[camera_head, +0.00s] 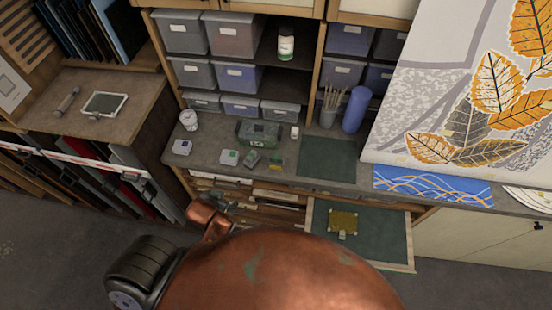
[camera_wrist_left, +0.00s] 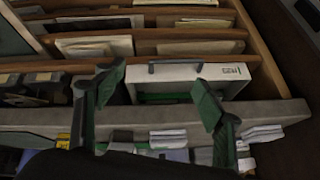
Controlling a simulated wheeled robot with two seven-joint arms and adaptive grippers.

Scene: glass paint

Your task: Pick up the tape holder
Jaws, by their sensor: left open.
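I cannot tell for certain which object is the tape holder. A grey-green box-like object (camera_head: 260,132) stands on the counter, with small dark and green items (camera_head: 251,158) in front of it. My left gripper (camera_head: 222,196) is small and partly hidden by my copper arm, low in front of the counter's edge. In the left wrist view, its two green-padded fingers (camera_wrist_left: 158,105) are spread with nothing held between them. A white panel with a dark handle and a label (camera_wrist_left: 190,75) lies beyond the fingers. My right gripper is not in view.
The counter edge (camera_wrist_left: 270,112) crosses beneath the fingers, with several small items below it. Wooden dividers (camera_wrist_left: 150,33) hold papers. A pulled-out drawer (camera_head: 385,240) carries a yellow square piece (camera_head: 343,222). A blue cylinder (camera_head: 356,109) and brush cup (camera_head: 329,115) stand behind a dark mat (camera_head: 327,158).

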